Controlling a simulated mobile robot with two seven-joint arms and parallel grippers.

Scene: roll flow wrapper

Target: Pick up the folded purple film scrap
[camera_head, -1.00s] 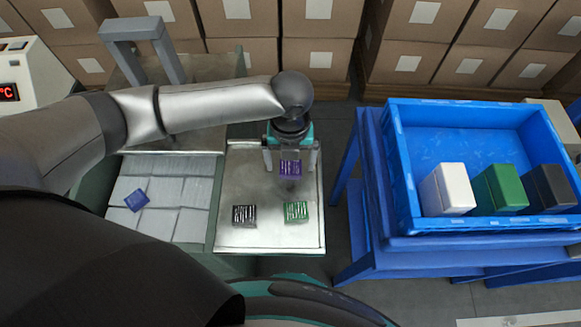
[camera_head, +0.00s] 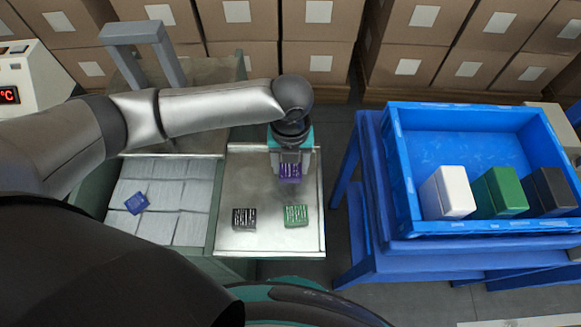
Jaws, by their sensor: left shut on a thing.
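The folded purple film scrap (camera_head: 289,173) is a small purple block with pale markings, at the upper right part of the metal plate. My left gripper (camera_head: 290,165) points down over it and is shut on it, with the fingers close against its sides. I cannot tell whether the scrap is lifted clear of the plate. My right gripper is not in view.
A black-and-white scrap (camera_head: 244,219) and a green scrap (camera_head: 296,215) lie on the metal plate (camera_head: 270,240). A blue piece (camera_head: 136,203) lies on the pale grid at left. A blue crate (camera_head: 455,125) at right holds white, green and black blocks.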

